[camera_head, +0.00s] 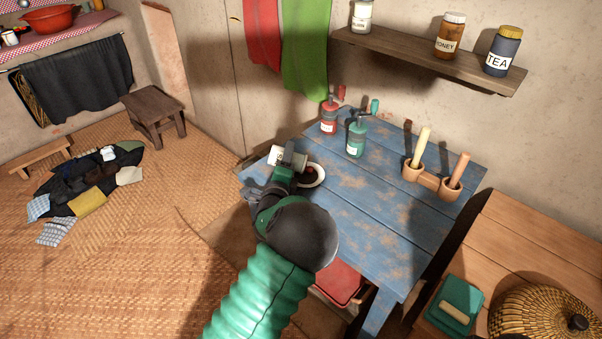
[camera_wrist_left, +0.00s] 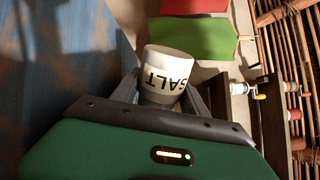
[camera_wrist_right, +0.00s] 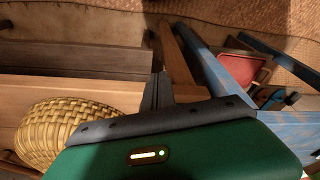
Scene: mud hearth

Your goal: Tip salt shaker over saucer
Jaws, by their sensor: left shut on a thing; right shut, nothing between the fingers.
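The salt shaker is a small pale cylinder with a "SALT" label. It is in the head view (camera_head: 275,154) and in the left wrist view (camera_wrist_left: 166,76). My left gripper (camera_head: 289,157) is shut on it near the left end of the blue table. The shaker looks tipped well over on its side, beside or above the saucer; its exact height is hard to tell. The white saucer (camera_head: 319,178) is partly hidden by my left gripper and arm; something dark red shows inside it. My right gripper (camera_wrist_right: 157,92) is shut and empty, seen only in the right wrist view.
A wooden table (camera_head: 520,240) with a woven basket (camera_head: 540,315) stands at right. A shelf (camera_head: 430,62) hangs above.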

